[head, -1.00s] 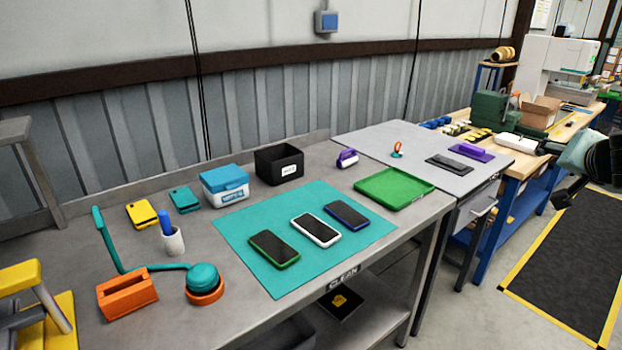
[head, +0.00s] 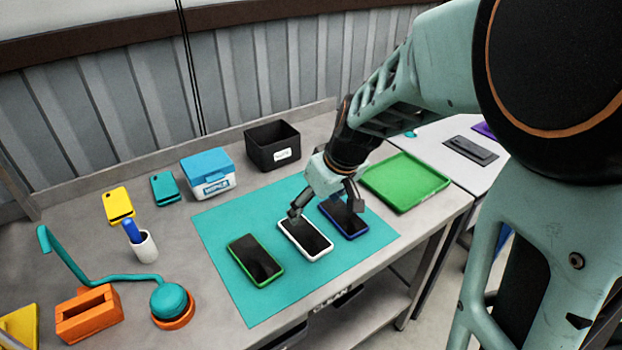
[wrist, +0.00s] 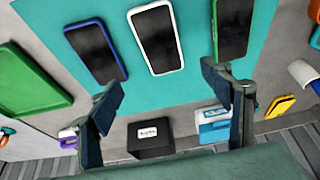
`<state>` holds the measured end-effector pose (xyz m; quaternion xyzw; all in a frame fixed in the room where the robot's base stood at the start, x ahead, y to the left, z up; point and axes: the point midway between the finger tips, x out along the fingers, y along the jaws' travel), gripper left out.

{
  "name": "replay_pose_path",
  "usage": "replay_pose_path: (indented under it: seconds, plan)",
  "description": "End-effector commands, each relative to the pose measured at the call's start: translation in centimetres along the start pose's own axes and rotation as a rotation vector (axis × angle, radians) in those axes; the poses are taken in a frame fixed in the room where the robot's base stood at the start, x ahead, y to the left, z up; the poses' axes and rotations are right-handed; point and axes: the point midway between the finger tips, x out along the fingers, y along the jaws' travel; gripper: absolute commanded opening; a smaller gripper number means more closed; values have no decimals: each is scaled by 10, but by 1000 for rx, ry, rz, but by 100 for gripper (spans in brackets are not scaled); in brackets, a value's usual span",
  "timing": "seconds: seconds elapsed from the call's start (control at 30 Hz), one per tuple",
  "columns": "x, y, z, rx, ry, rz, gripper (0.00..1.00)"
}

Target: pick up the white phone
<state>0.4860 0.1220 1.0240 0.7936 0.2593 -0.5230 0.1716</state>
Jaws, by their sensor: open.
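The white phone (head: 306,238) lies screen up on the teal mat (head: 225,225), between the green phone (head: 256,259) and the blue phone (head: 344,217). My gripper (head: 325,208) is open and empty above the mat, over the far end of the white phone. In the wrist view the white phone (wrist: 156,38) lies beyond the two spread fingers of my gripper (wrist: 165,95), roughly midway between them. The blue phone (wrist: 95,50) and green phone (wrist: 231,28) show on either side. No contact with any phone is visible.
A green tray (head: 405,181) lies right of the mat. A black bin (head: 262,158) and a blue-lidded wipes box (head: 208,176) stand behind it. Yellow and teal phones, a pen cup (head: 145,248) and an orange holder (head: 90,315) are at left.

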Motion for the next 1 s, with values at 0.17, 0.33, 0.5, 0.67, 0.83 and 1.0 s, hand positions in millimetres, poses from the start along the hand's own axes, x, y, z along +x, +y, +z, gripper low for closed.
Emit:
replay_pose_path:
  seconds: [0.17, 0.33, 0.5, 0.67, 0.83, 1.0]
  plan:
    - [21, -10, 4, -21, -21, -14, 72]
    - [46, -9, 5, -18, -18, -13, 72]
    - [58, -8, 4, -18, -15, -11, 72]
    - [72, -7, 11, -16, -18, -12, 72]
    - [97, -5, 19, -17, -16, -11, 72]
    - [109, -5, 18, -17, -14, -10, 72]
